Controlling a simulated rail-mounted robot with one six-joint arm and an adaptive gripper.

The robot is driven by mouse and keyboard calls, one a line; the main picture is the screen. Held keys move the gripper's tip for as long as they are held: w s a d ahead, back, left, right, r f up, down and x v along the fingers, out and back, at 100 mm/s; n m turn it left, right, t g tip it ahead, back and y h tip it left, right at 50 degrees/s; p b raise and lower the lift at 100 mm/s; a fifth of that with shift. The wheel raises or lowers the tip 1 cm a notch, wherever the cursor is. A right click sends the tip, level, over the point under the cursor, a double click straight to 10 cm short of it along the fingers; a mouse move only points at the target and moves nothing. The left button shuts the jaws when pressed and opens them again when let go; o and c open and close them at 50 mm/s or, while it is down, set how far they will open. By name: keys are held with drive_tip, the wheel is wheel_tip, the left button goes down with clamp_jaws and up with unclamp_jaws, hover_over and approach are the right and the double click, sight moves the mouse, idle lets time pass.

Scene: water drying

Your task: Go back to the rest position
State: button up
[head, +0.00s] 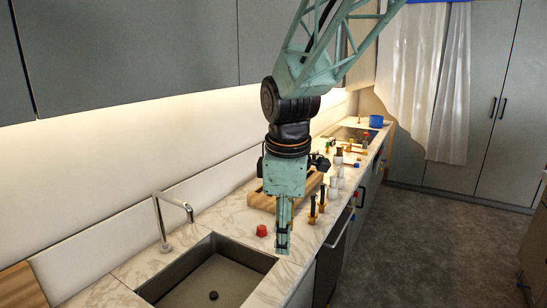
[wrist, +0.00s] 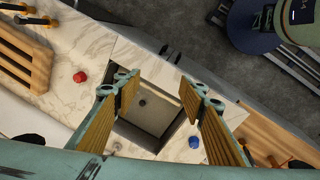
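My gripper (head: 282,245) points down over the front of the marble counter, at the right back corner of the sink (head: 262,262) in the head view. In the wrist view my gripper (wrist: 160,88) has its two wooden-faced fingers wide apart. Nothing is held between them; the sink (wrist: 150,112) shows below through the gap. In the head view the fingers are seen edge-on and look narrow.
A small red object (head: 262,231) stands on the counter just left of my gripper. A tap (head: 162,220) rises behind the sink. A wooden rack (head: 262,201) and several bottles (head: 333,188) stand farther along. A blue object (wrist: 194,142) lies beside the sink.

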drive_tip(key=s+d+r+m+t+b, duration=0.1)
drive_tip(key=s+d+r+m, duration=0.3)
drive_tip(key=s+d, duration=0.25)
drive_tip(key=s+d+r+m, duration=0.35)
drive_tip(key=s+d, duration=0.25)
drive_tip(key=s, duration=0.2)
drive_tip(key=s+d+m, duration=0.3)
drive_tip(key=s+m, duration=0.1)
drive_tip(key=s, duration=0.5)
drive_tip(key=s+d+f+m+t+b, duration=0.1)
drive_tip(key=s+d+m, duration=0.2)
drive_tip(key=s, duration=0.6)
drive_tip(key=shift+m, duration=0.95)
drive_tip(key=shift+w+d, duration=0.1)
